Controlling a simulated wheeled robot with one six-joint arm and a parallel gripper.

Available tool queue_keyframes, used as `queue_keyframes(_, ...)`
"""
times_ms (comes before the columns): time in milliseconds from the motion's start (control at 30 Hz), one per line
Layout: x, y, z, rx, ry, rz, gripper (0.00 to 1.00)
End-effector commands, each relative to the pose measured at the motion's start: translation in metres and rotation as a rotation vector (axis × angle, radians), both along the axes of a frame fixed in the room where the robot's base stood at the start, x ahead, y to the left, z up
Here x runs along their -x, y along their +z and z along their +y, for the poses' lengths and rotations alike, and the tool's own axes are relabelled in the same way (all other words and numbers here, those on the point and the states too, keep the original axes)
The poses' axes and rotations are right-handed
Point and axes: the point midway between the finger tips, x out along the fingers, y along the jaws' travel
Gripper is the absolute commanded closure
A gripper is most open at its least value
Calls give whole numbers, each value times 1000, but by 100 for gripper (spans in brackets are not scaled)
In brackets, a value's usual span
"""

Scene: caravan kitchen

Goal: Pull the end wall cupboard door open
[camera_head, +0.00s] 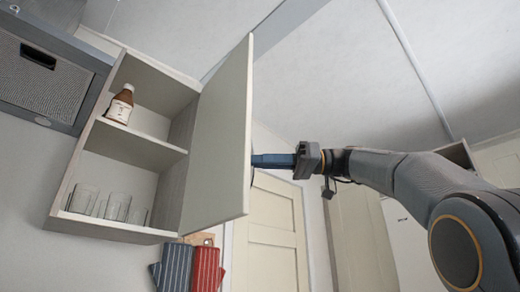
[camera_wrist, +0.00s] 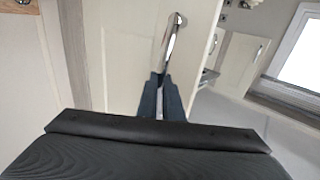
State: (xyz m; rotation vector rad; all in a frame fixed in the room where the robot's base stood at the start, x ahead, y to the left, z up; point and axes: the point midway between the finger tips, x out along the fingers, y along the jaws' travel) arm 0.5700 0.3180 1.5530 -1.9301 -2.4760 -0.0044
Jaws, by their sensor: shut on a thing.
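The end wall cupboard (camera_head: 112,231) hangs on the wall at the left of the head view. Its pale door (camera_head: 222,130) stands wide open, swung out to the right, and the shelves inside show. My gripper (camera_head: 256,161) reaches the outer side of the door from the right; its fingertips are partly hidden behind the door's edge. In the wrist view my gripper (camera_wrist: 161,84) is shut on the lower end of the shiny metal door handle (camera_wrist: 173,38), with the pale door face behind it.
A brown bottle (camera_head: 120,104) stands on the upper shelf and several glasses (camera_head: 115,207) on the lower one. A range hood (camera_head: 40,80) is to the left. Striped and red cloths (camera_head: 207,268) hang below the cupboard. A panelled door (camera_head: 270,240) is behind.

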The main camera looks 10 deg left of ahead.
Motion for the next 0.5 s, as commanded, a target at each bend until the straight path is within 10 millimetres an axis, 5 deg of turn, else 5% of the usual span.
queue_keyframes(500, -14, -8, 16, 9, 12, 14, 100)
